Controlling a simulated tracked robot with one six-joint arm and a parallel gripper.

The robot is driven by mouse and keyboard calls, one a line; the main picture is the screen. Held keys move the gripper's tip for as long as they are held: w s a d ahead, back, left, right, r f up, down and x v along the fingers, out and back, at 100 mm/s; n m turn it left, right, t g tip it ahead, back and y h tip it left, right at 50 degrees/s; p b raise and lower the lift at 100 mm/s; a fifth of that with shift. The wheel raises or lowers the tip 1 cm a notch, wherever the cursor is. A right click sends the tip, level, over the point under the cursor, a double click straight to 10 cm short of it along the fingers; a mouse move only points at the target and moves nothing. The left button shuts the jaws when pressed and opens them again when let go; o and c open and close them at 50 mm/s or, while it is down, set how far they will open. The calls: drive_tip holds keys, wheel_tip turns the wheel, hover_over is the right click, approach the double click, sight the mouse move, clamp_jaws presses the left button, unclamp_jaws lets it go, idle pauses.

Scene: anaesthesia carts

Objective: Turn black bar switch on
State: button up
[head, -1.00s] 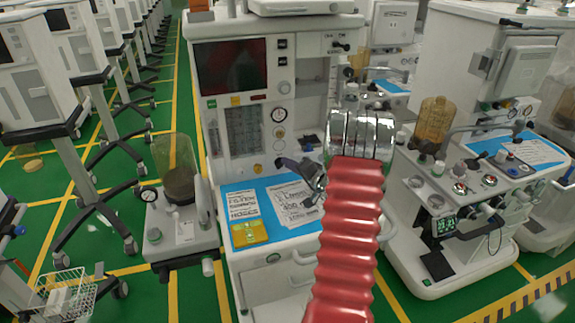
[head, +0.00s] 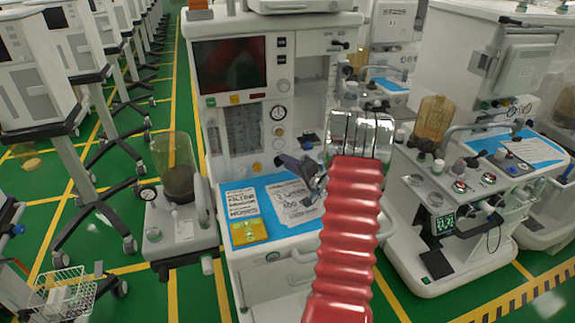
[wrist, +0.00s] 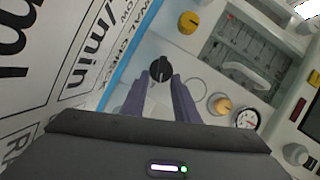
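The black bar switch (wrist: 160,69) is a round black knob with a raised bar, on the pale panel in the wrist view. My gripper (wrist: 159,82) has two purple fingers spread apart, with their tips just at the near side of the knob, one toward each side. I cannot tell whether they touch it. In the head view my gripper (head: 290,162) is in front of the cart's panel, above the blue work surface (head: 272,182). The switch is not clearly seen there.
In the wrist view, yellow knobs (wrist: 188,22) (wrist: 219,103) and a gauge (wrist: 246,118) sit near the switch. Printed sheets (head: 295,201) and a yellow pad (head: 248,231) lie on the cart's surface. A canister (head: 175,168) stands left; another cart stands right.

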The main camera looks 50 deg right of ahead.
drive_tip(key=shift+s, duration=0.1)
drive_tip(key=shift+s+r, duration=0.1)
drive_tip(key=shift+s, duration=0.35)
drive_tip(key=s, duration=0.4)
drive_tip(key=s+a+r, duration=0.1)
drive_tip(key=s, duration=0.3)
drive_tip(key=s+a, duration=0.1)
drive_tip(key=s, duration=0.3)
drive_tip(key=shift+s+r, duration=0.25)
drive_tip(key=shift+r, duration=0.1)
